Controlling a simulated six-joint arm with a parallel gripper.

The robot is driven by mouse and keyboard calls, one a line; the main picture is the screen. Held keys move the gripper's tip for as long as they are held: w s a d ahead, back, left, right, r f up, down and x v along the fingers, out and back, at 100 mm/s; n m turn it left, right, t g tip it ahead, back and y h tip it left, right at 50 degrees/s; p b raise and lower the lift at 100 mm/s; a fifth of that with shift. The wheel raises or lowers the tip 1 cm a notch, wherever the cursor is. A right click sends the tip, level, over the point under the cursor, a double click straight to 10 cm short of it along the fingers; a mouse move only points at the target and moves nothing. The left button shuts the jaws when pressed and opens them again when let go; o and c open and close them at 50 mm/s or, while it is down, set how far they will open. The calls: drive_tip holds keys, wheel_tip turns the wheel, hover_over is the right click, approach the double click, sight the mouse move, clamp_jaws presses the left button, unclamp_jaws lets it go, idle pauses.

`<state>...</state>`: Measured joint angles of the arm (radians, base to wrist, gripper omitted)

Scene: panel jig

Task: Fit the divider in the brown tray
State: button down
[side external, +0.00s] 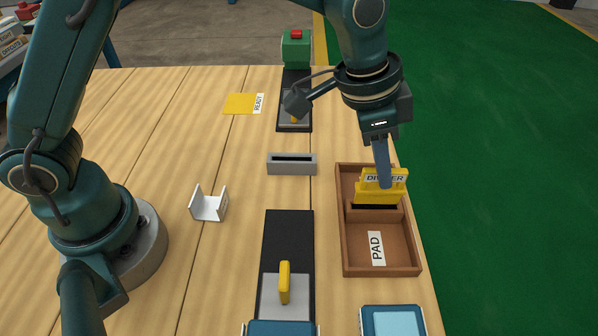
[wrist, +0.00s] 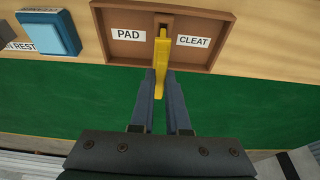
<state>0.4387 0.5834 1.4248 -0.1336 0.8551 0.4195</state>
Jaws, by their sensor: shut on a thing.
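The yellow divider (side external: 381,187), with a white label partly hidden by a finger, is upright in my gripper (side external: 383,180). In the wrist view the divider (wrist: 161,62) shows edge-on between the two gripper fingers (wrist: 162,85). The brown tray (side external: 415,240) lies under it at the table's right edge. The divider is over the tray's middle crossbar, with a dark slot strip showing just below its lower edge. I cannot tell whether it is in the slot or just above. In the wrist view the tray (wrist: 105,45) shows PAD and CLEAT labels on either side.
A grey slotted block (side external: 291,163) and a white bracket (side external: 209,204) stand left of the tray. A black strip (side external: 288,232) carries a grey plate with a yellow tab (side external: 284,283). A blue block (side external: 392,320) is near the tray's front. A green box (side external: 296,50) stands behind.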

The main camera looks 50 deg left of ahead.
sight(377, 180)
drive_tip(key=shift+f, duration=1.9)
drive_tip(key=c, duration=0.8)
unclamp_jaws()
drive_tip(key=shift+r, duration=0.1)
drive_tip(key=shift+v, duration=2.5)
